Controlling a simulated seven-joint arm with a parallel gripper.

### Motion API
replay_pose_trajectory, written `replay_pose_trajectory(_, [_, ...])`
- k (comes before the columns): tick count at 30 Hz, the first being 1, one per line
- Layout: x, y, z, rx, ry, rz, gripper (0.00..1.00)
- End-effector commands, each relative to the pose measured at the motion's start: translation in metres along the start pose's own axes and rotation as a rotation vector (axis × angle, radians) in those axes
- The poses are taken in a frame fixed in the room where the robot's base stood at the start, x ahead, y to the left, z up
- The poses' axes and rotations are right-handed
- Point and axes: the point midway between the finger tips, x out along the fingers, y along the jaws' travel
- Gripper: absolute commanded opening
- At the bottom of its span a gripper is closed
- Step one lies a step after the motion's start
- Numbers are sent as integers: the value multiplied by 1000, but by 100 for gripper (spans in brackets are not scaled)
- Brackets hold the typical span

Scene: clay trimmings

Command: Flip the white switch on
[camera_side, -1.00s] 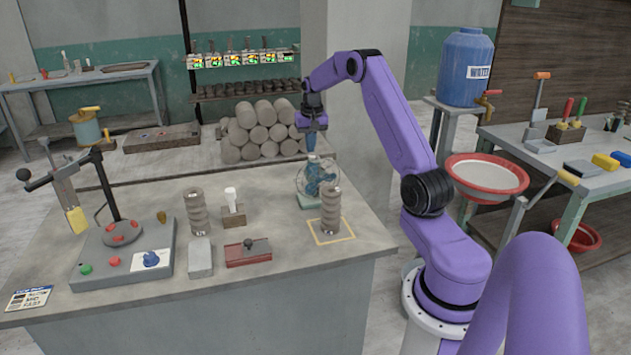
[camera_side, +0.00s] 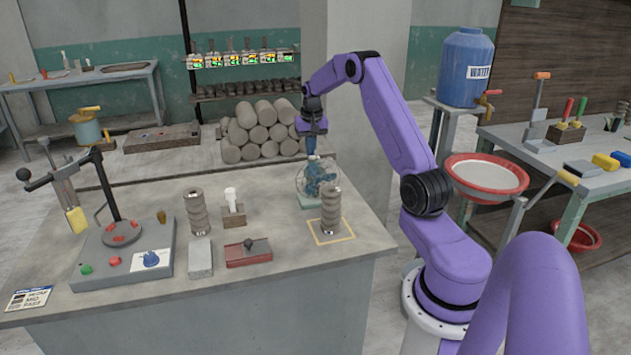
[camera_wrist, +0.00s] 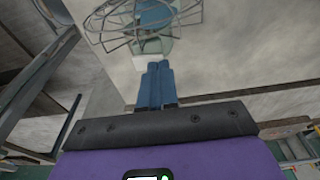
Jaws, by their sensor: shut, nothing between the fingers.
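My gripper (camera_side: 311,155) is shut and empty, pointing down just above and behind the caged blue fan (camera_side: 316,181) on the bench. In the wrist view the blue fingers (camera_wrist: 156,66) lie together close to the fan's wire cage (camera_wrist: 130,25). A small pale patch (camera_wrist: 148,62) shows by the fingertips. I cannot tell whether it is a white switch, or whether the fingers touch it. In the side view, a white upright piece (camera_side: 230,197) stands on a brown block (camera_side: 234,215), left of the fan and apart from my gripper. Any switch behind the fan is hidden there.
A grey ribbed stack (camera_side: 331,210) stands in a yellow outline in front of the fan. Another stack (camera_side: 195,212), a grey block (camera_side: 200,258) and a red box (camera_side: 249,253) stand farther left. A lever machine (camera_side: 123,245) fills the left end. The bench's right front is clear.

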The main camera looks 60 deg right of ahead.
Motion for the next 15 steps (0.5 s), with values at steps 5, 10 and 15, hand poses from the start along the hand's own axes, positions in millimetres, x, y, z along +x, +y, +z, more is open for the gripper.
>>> replay_pose_trajectory(5, [2,0,0,0,0,0,0])
replay_pose_trajectory(10, [5,0,1,0,-1,0,0])
replay_pose_trajectory(15, [7,0,1,0,-1,1,0])
